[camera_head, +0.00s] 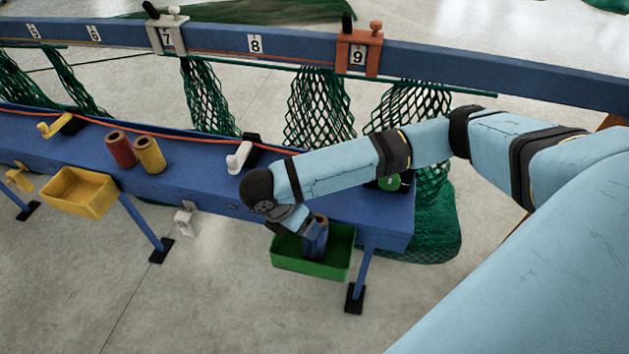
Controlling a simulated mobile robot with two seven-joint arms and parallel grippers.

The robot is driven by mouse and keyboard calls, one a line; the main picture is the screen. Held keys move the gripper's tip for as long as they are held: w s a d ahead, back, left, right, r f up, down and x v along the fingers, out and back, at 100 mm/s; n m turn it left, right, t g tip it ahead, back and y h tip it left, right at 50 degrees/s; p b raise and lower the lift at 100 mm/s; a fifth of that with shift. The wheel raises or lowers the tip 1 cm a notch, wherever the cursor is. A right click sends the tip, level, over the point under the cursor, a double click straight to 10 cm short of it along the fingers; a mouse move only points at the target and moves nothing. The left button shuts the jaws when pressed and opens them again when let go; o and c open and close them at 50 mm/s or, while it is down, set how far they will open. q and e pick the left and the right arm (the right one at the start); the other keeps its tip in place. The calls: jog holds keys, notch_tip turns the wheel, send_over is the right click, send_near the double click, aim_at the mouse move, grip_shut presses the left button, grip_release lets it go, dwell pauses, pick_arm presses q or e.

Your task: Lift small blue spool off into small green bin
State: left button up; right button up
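The small blue spool (316,240) has a brown top end and is a little tilted. Its lower part shows inside the outline of the small green bin (312,269) at the table's front edge. I cannot tell whether it touches the bin floor or hangs just above it. My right gripper (303,228) reaches down from the upper left, right beside the spool. Its fingertips are mostly hidden against the spool, so its grip is unclear. My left gripper is out of view.
A red spool (121,150) and a yellow spool (149,155) stand on the blue table (190,178). A yellow bin (78,192) hangs at the front left. A white-handled clamp (240,155) sits near my forearm. Green nets (318,108) hang behind the table.

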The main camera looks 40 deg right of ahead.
aim_at(313, 251)
jog(key=x, duration=0.5)
jog(key=shift+w+d+f, duration=0.1)
jog(key=shift+d+f, duration=0.15)
jog(key=shift+d, duration=0.2)
jog(key=c, duration=0.6)
